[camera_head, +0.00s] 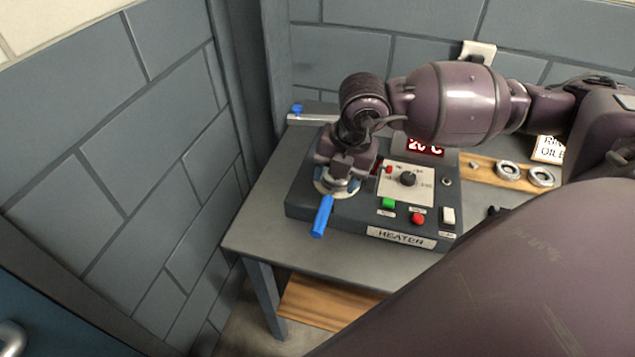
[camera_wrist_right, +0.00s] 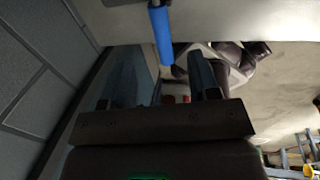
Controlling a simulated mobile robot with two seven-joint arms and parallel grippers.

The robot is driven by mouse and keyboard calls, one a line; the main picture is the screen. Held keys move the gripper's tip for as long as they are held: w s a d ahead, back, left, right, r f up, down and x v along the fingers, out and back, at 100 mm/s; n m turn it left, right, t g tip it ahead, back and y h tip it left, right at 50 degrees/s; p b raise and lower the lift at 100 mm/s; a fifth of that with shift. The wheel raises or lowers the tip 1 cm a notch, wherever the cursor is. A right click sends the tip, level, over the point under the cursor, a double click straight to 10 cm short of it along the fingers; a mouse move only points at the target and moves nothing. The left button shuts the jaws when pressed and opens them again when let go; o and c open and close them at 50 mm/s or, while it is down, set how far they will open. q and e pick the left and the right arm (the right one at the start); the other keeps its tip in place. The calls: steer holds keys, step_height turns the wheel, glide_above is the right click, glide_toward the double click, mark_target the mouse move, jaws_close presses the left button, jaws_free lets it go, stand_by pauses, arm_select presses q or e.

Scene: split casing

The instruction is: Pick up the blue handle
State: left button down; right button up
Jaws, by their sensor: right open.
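The blue handle (camera_head: 321,216) sticks out over the front left edge of the heater (camera_head: 400,235). Its inner end meets a pale round part at my gripper, largely hidden. My right gripper (camera_head: 337,183) is over the left part of the heater, just behind the handle. In the right wrist view the handle (camera_wrist_right: 161,38) appears in the gap between the open fingers (camera_wrist_right: 165,80), with its lower end near fingertip level. I see no grip on it, and cannot tell how far it is from the fingers in depth. My left gripper is out of view.
The heater has a green button (camera_head: 389,203), a red button (camera_head: 417,218) and a dial. A grey bar with a blue knob (camera_head: 297,109) lies behind it. Metal rings (camera_head: 508,170) sit on a wooden board at right. A block wall (camera_head: 120,170) stands at left.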

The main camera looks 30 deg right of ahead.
mark_target(326, 205)
steer(key=f, duration=0.4)
steer(key=shift+w+a+f, duration=0.1)
steer(key=shift+a, duration=0.15)
steer(key=shift+f, duration=0.35)
steer(key=shift+w+a+f, duration=0.15)
steer(key=shift+f, duration=0.25)
steer(key=f, duration=0.4)
steer(key=shift+w+a+f+p, duration=0.35)
steer(key=shift+w+a+p, duration=0.05)
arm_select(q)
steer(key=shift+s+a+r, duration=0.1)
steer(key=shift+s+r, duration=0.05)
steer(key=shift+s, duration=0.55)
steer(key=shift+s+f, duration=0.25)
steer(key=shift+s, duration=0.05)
arm_select(e)
steer(key=shift+r, duration=0.1)
jaws_close()
